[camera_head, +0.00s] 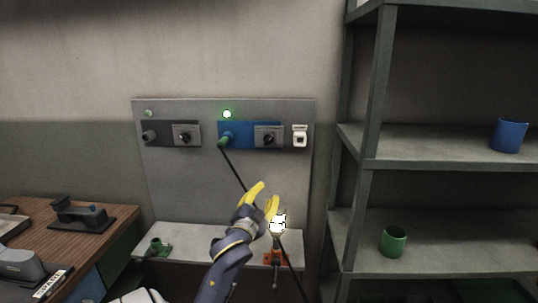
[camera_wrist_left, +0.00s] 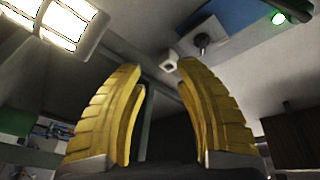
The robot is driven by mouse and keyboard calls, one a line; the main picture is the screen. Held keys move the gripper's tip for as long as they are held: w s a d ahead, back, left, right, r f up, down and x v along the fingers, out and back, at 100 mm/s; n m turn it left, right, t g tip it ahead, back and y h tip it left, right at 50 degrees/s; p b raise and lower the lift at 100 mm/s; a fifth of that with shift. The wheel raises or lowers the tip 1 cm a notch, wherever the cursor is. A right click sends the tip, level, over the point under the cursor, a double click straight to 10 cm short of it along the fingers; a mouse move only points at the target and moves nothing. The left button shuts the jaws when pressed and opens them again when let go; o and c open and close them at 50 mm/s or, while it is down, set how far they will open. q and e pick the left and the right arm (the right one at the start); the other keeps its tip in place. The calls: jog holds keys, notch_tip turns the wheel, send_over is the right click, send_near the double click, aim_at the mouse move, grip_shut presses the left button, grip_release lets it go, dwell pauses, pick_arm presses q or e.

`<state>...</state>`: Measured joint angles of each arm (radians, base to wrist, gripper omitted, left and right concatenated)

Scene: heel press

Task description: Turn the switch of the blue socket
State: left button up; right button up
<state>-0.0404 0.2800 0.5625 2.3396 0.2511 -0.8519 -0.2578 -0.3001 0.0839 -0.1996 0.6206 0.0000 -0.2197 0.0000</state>
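The blue socket (camera_head: 234,128) is on the grey wall panel, with a green plug (camera_head: 226,139) in it and a black cable running down. A green light (camera_head: 227,114) glows above it. Its dark rotary switch (camera_head: 267,139) is on the right part of the blue plate, and a knob (camera_wrist_left: 203,40) on that plate shows in the left wrist view. My left gripper (camera_head: 266,194) is below the switch, apart from it. Its yellow fingers (camera_wrist_left: 160,85) are spread with nothing between them. My right gripper is not in view.
A lit lamp (camera_head: 278,222) on an orange base (camera_head: 275,259) stands close right of my left gripper. A black socket (camera_head: 150,136) with its own switch (camera_head: 186,136) is at left. A white box (camera_head: 300,136) is right of the blue plate. Shelves (camera_head: 440,163) stand at right.

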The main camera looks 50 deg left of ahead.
aim_at(269, 140)
pick_arm(q)
jog(key=a+r+n+t+y, duration=0.1)
jog(key=a+r+y, duration=0.1)
jog(key=a+r, duration=0.35)
jog(key=x, duration=0.5)
jog(key=r+x, duration=0.1)
jog(key=x, duration=0.4)
jog(key=d+r+x, duration=0.1)
jog(key=x, duration=0.5)
jog(key=shift+s, duration=0.1)
grip_shut()
